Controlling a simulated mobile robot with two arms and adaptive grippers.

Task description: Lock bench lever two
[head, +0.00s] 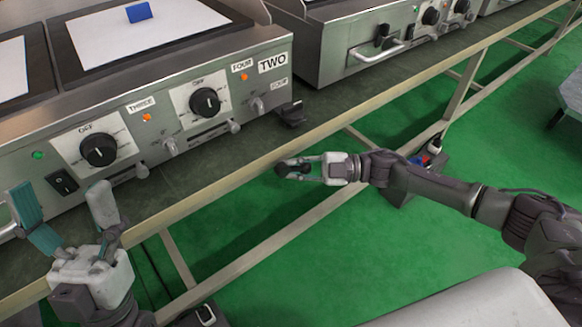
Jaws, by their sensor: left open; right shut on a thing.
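The heating unit labelled TWO (272,63) stands on the bench. A small black lever-like piece (292,112) sits on the bench top by its front right corner; I cannot tell whether it is bench lever two. My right gripper (291,168) is shut on a small dark piece (284,168) just beyond the bench's front edge, below and apart from the black lever-like piece. What the dark piece is joined to is hidden. My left gripper (66,208) is open and empty, fingers up, in front of the unit's left part, near a black switch.
The unit's front carries black knobs (206,102), small levers and lit lamps. A blue block (139,12) lies on its white top plate. A second heating unit (385,45) stands to the right. Bench legs and the green floor (300,270) show below the edge (390,98).

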